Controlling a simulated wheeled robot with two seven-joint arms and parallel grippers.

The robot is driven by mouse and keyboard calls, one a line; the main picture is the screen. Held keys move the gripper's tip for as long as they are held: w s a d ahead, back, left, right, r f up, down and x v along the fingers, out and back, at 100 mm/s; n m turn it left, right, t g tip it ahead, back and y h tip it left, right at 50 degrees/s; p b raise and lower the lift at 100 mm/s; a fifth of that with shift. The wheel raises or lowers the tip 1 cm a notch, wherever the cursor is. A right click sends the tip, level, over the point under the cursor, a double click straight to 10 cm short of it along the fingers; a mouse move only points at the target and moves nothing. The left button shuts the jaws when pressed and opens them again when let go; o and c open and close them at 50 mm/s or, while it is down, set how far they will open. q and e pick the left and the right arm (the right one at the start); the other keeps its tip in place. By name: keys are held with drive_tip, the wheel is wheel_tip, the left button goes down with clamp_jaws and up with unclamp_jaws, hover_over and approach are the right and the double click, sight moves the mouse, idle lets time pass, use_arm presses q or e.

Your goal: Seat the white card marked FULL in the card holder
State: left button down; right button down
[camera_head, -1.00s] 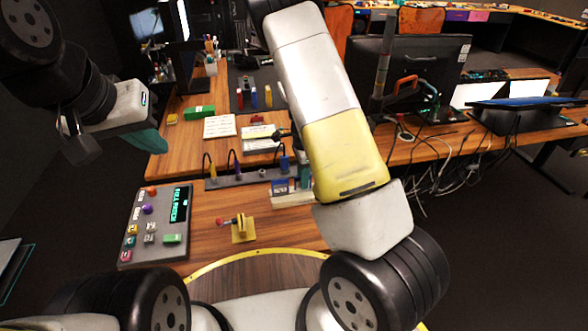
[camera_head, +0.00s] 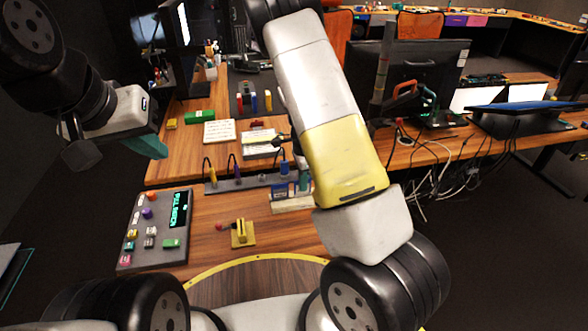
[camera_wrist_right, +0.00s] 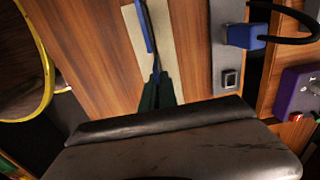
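The card holder (camera_head: 292,204), a cream block with blue cards (camera_head: 280,191) standing in it, is on the wooden desk beside my right forearm. In the right wrist view the cream block (camera_wrist_right: 166,50) lies under a thin blue edge (camera_wrist_right: 143,25). My right gripper's dark green fingertips (camera_wrist_right: 157,92) are close together over the block; whether they pinch a card is unclear. In the head view my right forearm partly covers that area. I cannot make out a white card marked FULL. My left gripper (camera_head: 146,147), with a teal fingertip, hangs empty-looking left of the desk.
A grey button panel (camera_head: 150,228) with a lit green display is at the desk's left. A yellow stand (camera_head: 240,236) with a red-tipped lever is in front of the holder. A grey strip (camera_head: 228,183) with plugs and cables runs behind it. Papers (camera_head: 218,132) lie farther back.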

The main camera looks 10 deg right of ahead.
drive_tip(key=shift+r, duration=0.45)
wheel_tip(320, 180, up, 2)
drive_tip(key=shift+r, duration=0.25)
drive_tip(key=s+a+r, duration=0.1)
drive_tip(key=s+a, duration=0.2)
drive_tip(key=s, duration=0.5)
drive_tip(key=s+a, duration=0.2)
drive_tip(key=s, duration=0.5)
drive_tip(key=w+d+r+n, duration=0.2)
drive_tip(key=w+d+n, duration=0.2)
drive_tip(key=w+n, duration=0.6)
drive_tip(key=n, duration=0.7)
drive_tip(key=shift+r+n, duration=0.15)
drive_tip(key=shift+n, duration=0.15)
